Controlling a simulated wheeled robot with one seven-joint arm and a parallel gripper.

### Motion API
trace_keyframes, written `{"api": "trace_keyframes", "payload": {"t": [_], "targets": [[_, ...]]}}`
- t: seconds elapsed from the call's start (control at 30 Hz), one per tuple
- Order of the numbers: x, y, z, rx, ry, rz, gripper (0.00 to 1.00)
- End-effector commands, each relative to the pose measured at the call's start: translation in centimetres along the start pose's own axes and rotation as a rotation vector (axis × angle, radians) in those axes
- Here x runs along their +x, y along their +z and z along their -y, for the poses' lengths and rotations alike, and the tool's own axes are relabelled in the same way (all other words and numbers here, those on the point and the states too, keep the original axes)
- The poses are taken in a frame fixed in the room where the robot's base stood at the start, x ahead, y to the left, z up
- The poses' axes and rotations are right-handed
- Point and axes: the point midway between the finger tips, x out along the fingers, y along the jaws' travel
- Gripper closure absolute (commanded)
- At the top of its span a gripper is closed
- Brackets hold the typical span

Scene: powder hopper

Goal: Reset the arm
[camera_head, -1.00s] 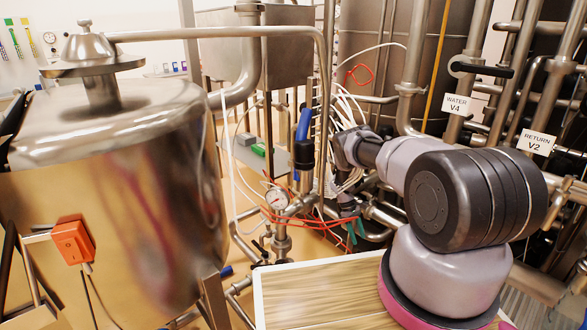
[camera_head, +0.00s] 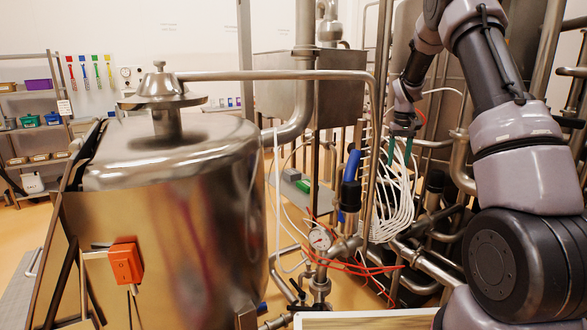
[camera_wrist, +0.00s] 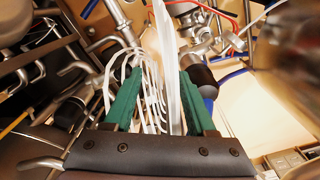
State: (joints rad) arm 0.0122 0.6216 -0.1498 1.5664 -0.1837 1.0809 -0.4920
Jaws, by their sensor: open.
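My gripper (camera_head: 399,150) is at the end of my raised arm, right of centre in the head view, in front of the pipes and a bundle of white hoses (camera_head: 398,205). In the wrist view my gripper (camera_wrist: 160,85) shows two green fingers spread apart. White hoses (camera_wrist: 150,90) show between and beyond the fingers. I cannot tell whether the fingers touch them. Nothing is clearly held.
A steel hopper (camera_head: 170,190) with an orange box (camera_head: 125,262) fills the left. Dense pipes are at the right. A shelf (camera_head: 35,125) stands far left.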

Motion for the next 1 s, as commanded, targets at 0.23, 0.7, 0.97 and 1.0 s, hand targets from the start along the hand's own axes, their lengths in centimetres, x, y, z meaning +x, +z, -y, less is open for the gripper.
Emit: {"api": "trace_keyframes", "payload": {"t": [0.23, 0.7, 0.97, 1.0], "targets": [[-11.4, 6.3, 3.0, 0.097, -0.065, -0.138, 0.44], [-23.3, 23.1, 8.1, 0.249, -0.189, -0.367, 0.44], [-24.3, 32.4, 10.1, 0.317, -0.251, -0.48, 0.44], [-24.2, 33.5, 10.3, 0.326, -0.259, -0.493, 0.44]]}}
